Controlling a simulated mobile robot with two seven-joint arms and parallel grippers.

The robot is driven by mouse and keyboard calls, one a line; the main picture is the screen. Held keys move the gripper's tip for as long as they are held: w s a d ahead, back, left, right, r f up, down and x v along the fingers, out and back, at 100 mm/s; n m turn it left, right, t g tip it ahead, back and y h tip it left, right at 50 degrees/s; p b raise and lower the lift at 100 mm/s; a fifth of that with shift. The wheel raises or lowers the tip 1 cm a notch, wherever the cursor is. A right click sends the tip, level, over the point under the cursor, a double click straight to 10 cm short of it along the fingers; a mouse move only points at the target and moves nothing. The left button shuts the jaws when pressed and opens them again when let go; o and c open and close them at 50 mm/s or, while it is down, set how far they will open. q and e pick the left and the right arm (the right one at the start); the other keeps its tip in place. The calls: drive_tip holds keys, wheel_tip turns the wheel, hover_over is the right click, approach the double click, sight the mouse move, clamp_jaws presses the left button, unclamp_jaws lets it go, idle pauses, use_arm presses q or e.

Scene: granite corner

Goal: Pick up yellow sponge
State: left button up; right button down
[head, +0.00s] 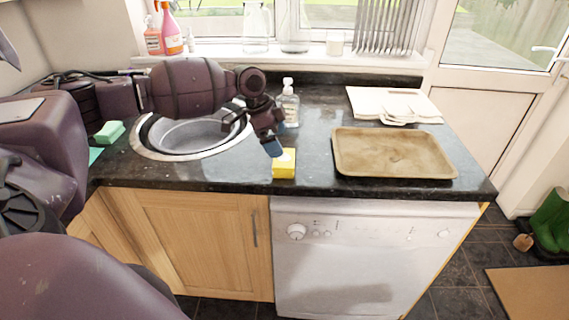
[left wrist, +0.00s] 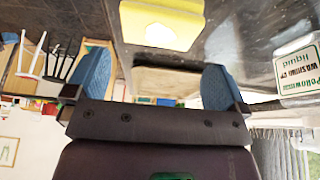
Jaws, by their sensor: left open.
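The yellow sponge (head: 284,165) lies on the dark granite counter near its front edge, left of the tray. My left gripper (head: 274,150) is just above the sponge's left side in the head view, its blue fingertips pointing down. In the left wrist view the sponge (left wrist: 162,24) shows at the top of the picture, beyond the two blue fingers (left wrist: 155,85), which are apart with nothing between them. The gripper does not appear to hold the sponge. My right gripper is not in view.
A soap bottle (head: 289,103) stands behind the gripper, and its label shows in the left wrist view (left wrist: 297,72). A round sink (head: 143,147) is at left, with a green sponge (head: 109,132) beside it. A brown tray (head: 440,172) and white boards (head: 366,101) occupy the right.

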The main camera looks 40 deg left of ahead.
sight(284, 157)
use_arm(q)
drive_tip(key=shift+x, duration=0.95)
drive_tip(key=x, duration=0.4)
drive_tip(key=shift+s+a+f, duration=0.1)
drive_tip(key=shift+s+a, duration=0.1)
drive_tip(key=shift+a, duration=0.05)
drive_tip(key=shift+w+d+f+b, duration=0.15)
drive_tip(key=shift+d+f+b, duration=0.15)
drive_tip(key=shift+f, duration=0.3)
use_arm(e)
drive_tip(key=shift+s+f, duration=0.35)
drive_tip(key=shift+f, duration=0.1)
use_arm(q)
drive_tip(key=shift+a, duration=0.1)
drive_tip(key=c, duration=0.6)
wheel_tip(284, 157, up, 20)
drive_tip(key=shift+r+p, duration=0.1)
drive_tip(key=shift+p, duration=0.8)
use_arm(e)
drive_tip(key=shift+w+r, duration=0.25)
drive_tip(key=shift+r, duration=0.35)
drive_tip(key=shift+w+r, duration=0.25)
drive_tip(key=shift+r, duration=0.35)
